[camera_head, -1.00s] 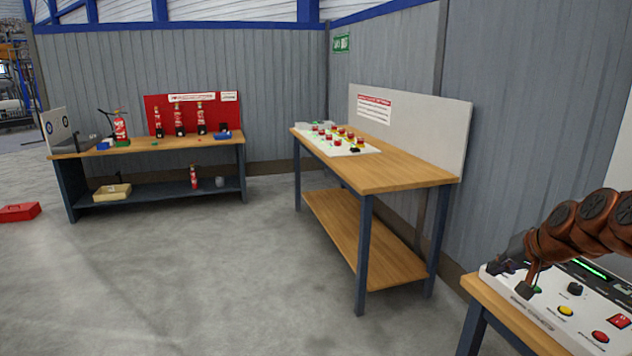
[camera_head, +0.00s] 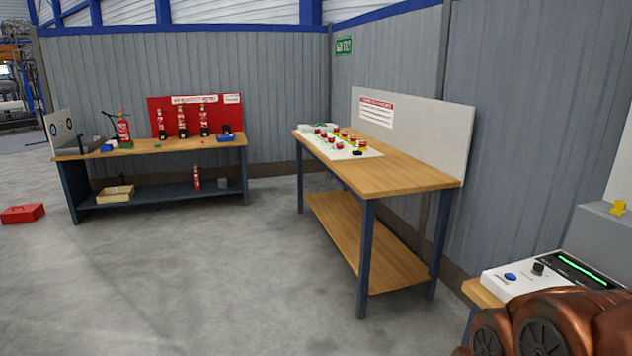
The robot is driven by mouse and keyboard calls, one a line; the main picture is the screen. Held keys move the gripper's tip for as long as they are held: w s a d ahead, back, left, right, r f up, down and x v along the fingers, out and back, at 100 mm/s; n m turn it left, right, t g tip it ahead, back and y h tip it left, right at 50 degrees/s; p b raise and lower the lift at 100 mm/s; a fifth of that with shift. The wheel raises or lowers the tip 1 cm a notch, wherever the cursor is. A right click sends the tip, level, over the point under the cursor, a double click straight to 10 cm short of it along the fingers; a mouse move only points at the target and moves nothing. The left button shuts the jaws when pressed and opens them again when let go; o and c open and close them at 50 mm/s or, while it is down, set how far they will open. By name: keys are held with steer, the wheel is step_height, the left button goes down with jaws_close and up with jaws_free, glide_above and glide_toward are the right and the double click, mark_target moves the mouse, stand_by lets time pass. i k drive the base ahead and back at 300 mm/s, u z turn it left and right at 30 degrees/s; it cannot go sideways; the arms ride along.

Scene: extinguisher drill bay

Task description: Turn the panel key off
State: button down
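The white control panel (camera_head: 502,287) is at the lower right. It has a blue button (camera_head: 510,277), a small black knob or switch (camera_head: 538,269) and a lit green strip display (camera_head: 585,270). I cannot tell whether the black part is the key. My copper-coloured arm covers the front of the panel, including its yellow and red buttons. My gripper is out of sight, so its fingers and anything between them do not show.
The panel's table edge (camera_head: 480,294) shows at the lower right. A grey box (camera_head: 590,235) with a yellow part (camera_head: 618,207) stands behind the panel. A wooden bench (camera_head: 410,176) is in the middle, an extinguisher bench (camera_head: 170,147) farther left. The floor between is clear.

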mark_target(539, 267)
steer(key=z, duration=0.75)
steer(key=i, duration=1)
steer(key=u, duration=0.25)
